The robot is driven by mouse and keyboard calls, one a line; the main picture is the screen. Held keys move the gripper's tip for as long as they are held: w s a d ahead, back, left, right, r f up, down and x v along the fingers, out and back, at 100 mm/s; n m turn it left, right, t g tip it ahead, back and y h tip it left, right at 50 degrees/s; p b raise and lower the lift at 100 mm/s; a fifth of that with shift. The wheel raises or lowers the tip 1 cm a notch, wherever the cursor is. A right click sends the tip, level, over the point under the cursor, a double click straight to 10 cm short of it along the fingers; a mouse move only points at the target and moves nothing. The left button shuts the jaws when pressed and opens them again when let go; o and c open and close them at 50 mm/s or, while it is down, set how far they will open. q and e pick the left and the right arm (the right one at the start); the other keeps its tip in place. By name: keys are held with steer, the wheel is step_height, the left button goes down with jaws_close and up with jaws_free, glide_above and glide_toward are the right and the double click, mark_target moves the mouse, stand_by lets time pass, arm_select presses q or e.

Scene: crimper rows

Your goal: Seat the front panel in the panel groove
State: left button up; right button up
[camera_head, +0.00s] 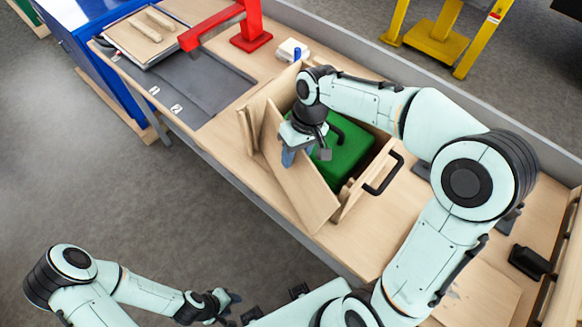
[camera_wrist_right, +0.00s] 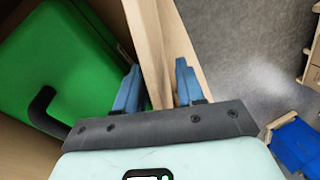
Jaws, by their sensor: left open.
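The front panel (camera_head: 302,190) is a flat pale wooden board at the near side of an open wooden crate (camera_head: 350,198). It is tilted, and its lower corner sticks out toward the table's near edge. My right gripper (camera_head: 291,156) is at its upper part; in the right wrist view the blue fingers (camera_wrist_right: 157,85) lie on both sides of the board's edge (camera_wrist_right: 150,45), and it looks gripped. The panel groove is hidden. My left gripper (camera_head: 222,301) is open and empty, low in the head view, away from the crate.
A green case (camera_head: 345,150) with a dark handle fills the crate. A black handle (camera_head: 384,176) is on the crate's right side. A red stand (camera_head: 250,35), a grey mat (camera_head: 195,92) and a small white-and-blue item (camera_head: 292,50) are on the workbench. A yellow stand (camera_head: 440,40) is behind.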

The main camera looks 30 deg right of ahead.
steer(key=shift+f, duration=0.35)
jaws_close()
steer(key=shift+r, duration=0.1)
stand_by(1.1)
